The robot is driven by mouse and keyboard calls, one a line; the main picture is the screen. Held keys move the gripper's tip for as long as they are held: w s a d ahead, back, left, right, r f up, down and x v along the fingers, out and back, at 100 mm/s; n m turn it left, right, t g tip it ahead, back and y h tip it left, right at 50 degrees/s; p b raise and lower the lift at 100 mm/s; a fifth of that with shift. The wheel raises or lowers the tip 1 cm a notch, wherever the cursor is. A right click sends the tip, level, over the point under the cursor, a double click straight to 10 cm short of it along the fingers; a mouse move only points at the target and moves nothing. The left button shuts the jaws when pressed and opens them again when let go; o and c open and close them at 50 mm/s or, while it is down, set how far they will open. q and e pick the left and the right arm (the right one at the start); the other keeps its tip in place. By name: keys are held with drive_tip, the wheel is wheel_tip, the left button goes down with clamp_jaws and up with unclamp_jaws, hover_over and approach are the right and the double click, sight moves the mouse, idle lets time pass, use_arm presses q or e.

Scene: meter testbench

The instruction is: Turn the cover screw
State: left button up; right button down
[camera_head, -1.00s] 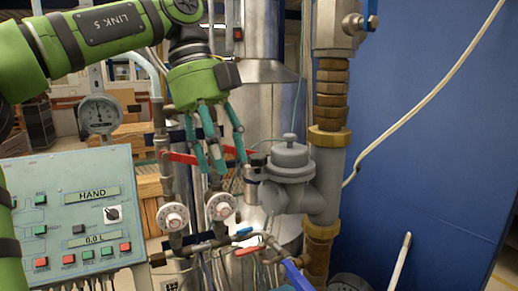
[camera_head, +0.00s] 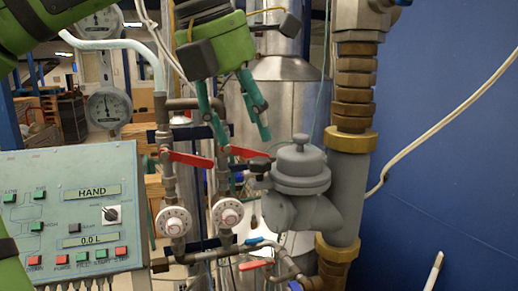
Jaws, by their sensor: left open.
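The grey meter body (camera_head: 300,175) is mounted on the vertical pipe right of the middle. A small black fitting (camera_head: 260,166) sits at the meter's left side. My left gripper (camera_head: 244,140), green with teal fingers, points down to the left of the knob, its fingers apart and empty. In the picture its tips are at about the knob's height; the depth between them is unclear. My right gripper is out of view.
A control panel (camera_head: 70,165) stands at the left. Two red valve handles (camera_head: 190,159) and (camera_head: 250,152) lie below the fingers. Two white dials (camera_head: 174,221) and (camera_head: 228,212) sit lower. A pale cable (camera_head: 440,128) crosses the blue wall (camera_head: 450,200) at the right.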

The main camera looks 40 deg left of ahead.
sight(257, 160)
use_arm(q)
drive_tip(key=p+x, duration=0.1)
drive_tip(key=x, duration=0.4)
drive_tip(key=shift+r, duration=0.1)
drive_tip(key=shift+w, duration=0.25)
drive_tip(key=shift+f, duration=0.3)
drive_tip(key=shift+s, duration=0.25)
drive_tip(key=c, duration=1.1)
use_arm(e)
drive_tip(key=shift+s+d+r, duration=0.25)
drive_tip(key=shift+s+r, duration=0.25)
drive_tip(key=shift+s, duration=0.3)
